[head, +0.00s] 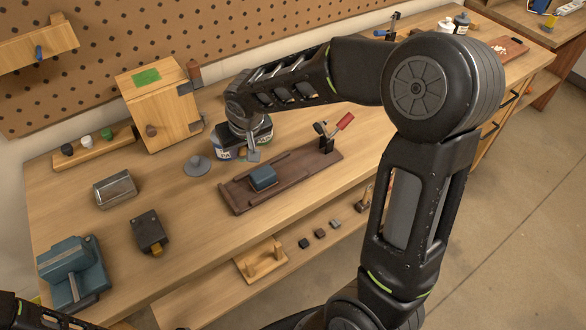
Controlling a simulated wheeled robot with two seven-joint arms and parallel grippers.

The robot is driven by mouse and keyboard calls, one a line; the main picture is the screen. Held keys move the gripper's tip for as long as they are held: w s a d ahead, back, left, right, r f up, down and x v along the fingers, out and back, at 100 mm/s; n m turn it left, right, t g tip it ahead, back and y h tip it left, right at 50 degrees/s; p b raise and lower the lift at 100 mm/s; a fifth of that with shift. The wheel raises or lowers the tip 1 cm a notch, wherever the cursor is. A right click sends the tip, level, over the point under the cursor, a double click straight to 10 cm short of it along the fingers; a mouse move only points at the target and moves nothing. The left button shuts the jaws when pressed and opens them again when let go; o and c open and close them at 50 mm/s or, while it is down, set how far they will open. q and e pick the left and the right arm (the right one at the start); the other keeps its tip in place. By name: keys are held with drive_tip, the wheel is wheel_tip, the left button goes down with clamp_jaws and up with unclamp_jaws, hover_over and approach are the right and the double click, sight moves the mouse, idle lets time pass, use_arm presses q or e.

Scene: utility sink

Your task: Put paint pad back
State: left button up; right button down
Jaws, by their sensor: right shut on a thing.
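My right gripper (250,146) reaches down at the back middle of the bench, in front of the labelled tins. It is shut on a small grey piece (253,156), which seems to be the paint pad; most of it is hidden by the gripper. Labelled tins, one at the left (224,150), stand close around the gripper and are partly covered by it. A grey round piece with a raised middle (197,166) lies left of the tins. Only a dark part of my left arm shows at the bottom left corner; its gripper is out of view.
A brown wooden fixture (236,199) with a blue block (263,177) and a red-handled clamp (343,122) lies in front. A wooden cabinet (160,108) stands behind left. A metal tin (115,189), dark box (149,232) and blue vise (73,273) occupy the left.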

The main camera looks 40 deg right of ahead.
drive_tip(key=s+d+r+m+b, duration=0.1)
drive_tip(key=s+d+b, duration=0.1)
drive_tip(key=d, duration=0.4)
drive_tip(key=s+d+r+m+b, duration=0.1)
drive_tip(key=s+d+r+b, duration=0.1)
drive_tip(key=d, duration=0.5)
drive_tip(key=shift+s+r+h, duration=0.3)
drive_tip(key=shift+h, duration=0.1)
drive_tip(key=shift+f, duration=0.1)
wheel_tip(320, 180, down, 6)
drive_tip(key=shift+f, duration=0.1)
wheel_tip(320, 180, down, 3)
drive_tip(key=shift+f, duration=0.3)
